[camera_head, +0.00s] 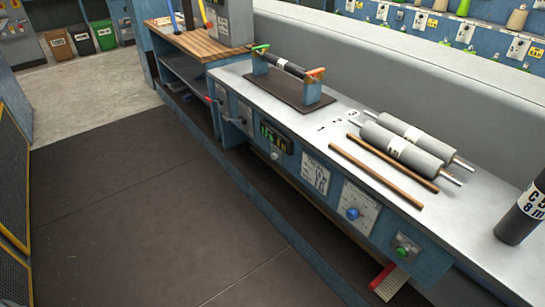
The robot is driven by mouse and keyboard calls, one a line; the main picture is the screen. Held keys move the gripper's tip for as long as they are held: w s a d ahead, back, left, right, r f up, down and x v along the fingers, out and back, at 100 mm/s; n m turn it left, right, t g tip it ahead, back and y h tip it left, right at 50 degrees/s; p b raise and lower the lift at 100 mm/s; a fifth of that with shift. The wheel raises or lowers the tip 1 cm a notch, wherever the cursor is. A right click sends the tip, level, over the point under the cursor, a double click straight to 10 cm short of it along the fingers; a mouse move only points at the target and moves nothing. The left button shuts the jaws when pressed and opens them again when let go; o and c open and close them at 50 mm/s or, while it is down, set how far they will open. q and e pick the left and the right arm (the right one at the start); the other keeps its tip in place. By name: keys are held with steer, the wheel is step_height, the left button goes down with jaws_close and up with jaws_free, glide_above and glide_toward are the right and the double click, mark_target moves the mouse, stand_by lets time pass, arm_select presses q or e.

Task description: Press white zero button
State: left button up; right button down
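A small round white button (275,156) sits on the blue front panel of the long bench, just below a dark display (276,138) with green digits. The digits are too small to read, and so is any marking on the button. Nothing touches the button or covers it. Neither of my grippers is in the head view.
Along the bench front are a white label plate (315,173), a blue knob (352,214) and a green button (402,251). The benchtop holds two grey rollers (395,145), two wooden rails (375,170) and a black cylinder (520,218). The dark floor mat (150,220) is clear.

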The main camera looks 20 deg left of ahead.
arm_select(q)
jaws_close()
steer(key=shift+a, duration=0.1)
stand_by(1.3)
